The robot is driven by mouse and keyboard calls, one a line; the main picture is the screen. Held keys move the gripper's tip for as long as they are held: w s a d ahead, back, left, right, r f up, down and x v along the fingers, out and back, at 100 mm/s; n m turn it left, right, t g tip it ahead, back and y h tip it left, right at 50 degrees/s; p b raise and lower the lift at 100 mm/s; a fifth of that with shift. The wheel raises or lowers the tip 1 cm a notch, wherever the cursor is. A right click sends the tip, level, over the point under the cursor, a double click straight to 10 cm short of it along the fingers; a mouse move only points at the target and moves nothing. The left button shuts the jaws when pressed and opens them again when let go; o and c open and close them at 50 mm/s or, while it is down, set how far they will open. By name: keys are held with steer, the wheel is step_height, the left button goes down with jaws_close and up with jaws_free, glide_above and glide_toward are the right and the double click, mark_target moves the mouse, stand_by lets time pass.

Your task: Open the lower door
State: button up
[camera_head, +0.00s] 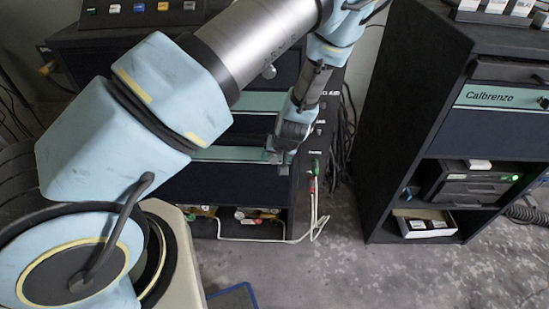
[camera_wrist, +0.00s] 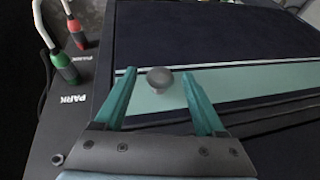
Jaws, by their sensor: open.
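The lower door (camera_head: 215,185) is a dark navy panel under a teal strip (camera_head: 215,154) on the black cabinet, and it looks shut. My gripper (camera_head: 280,152) is at the right part of that strip. In the wrist view, my gripper (camera_wrist: 159,76) is open, with one teal finger on each side of a round dark knob (camera_wrist: 157,80) on the teal strip (camera_wrist: 250,82). The knob shows between the fingertips with gaps on both sides. I cannot tell how deep it lies between them. My arm hides part of the cabinet in the head view.
Green and red plugs (camera_head: 314,166) with cables stick out beside the door; the green plug (camera_wrist: 65,68) also shows in the wrist view. An open shelf (camera_head: 240,226) lies below. A second dark cabinet (camera_head: 410,110) stands at right. Grey floor (camera_head: 340,275) in front is mostly clear.

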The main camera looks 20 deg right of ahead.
steer(key=shift+c, duration=0.3)
jaws_close()
stand_by(1.0)
